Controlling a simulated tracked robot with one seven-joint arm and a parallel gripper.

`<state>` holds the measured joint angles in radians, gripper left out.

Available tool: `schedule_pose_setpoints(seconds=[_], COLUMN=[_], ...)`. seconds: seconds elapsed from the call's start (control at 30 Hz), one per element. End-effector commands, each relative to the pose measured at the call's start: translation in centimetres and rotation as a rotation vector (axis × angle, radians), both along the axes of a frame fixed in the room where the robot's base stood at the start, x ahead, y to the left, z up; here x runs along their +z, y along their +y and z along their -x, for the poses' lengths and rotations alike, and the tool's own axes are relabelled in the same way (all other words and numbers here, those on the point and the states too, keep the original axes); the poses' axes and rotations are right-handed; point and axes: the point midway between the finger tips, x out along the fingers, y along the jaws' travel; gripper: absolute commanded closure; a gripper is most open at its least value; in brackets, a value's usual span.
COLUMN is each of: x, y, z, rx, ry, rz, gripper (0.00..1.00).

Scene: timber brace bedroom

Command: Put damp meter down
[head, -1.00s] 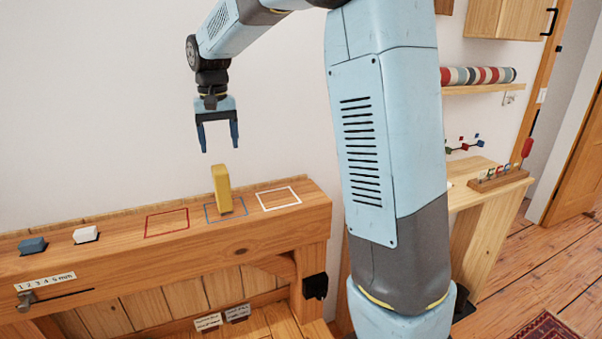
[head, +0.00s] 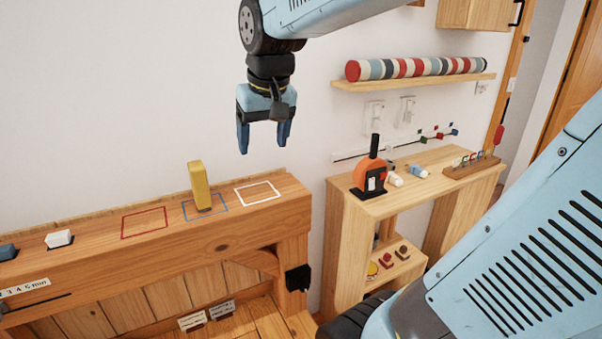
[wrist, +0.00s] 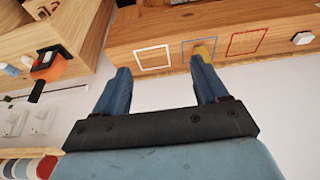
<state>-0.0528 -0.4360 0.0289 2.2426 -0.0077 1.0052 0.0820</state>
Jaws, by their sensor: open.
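The yellow damp meter (head: 200,187) stands upright inside the blue outlined square (head: 222,206) on top of the wooden beam (head: 150,245). My gripper (head: 263,148) is open and empty, above and to the right of the meter in the head view, apart from it. In the wrist view, my gripper (wrist: 162,90) shows two spread blue fingers with nothing between them. The meter (wrist: 204,52) shows there just beyond the tip of the right finger, which partly hides it.
A red outline (head: 145,220) and a white outline (head: 257,193) on the beam are empty. A side table (head: 400,185) with an orange device (head: 369,174) stands at right.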

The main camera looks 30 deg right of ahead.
Motion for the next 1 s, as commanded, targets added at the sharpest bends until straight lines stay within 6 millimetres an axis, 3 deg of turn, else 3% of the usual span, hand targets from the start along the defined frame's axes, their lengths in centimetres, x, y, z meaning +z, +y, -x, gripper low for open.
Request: schedule_pose_setpoints(seconds=[0.3, 0.5, 1.0], x=[-1.8, -3.2, -3.7], y=[-2.1, -2.6, -2.8], z=[6.7, 9.4, 10.3], rx=[-0.005, -0.005, -0.004], ry=[-0.102, -0.146, -0.162], rz=[0.002, 0.006, 0.007], gripper=[0.27, 0.27, 0.27])
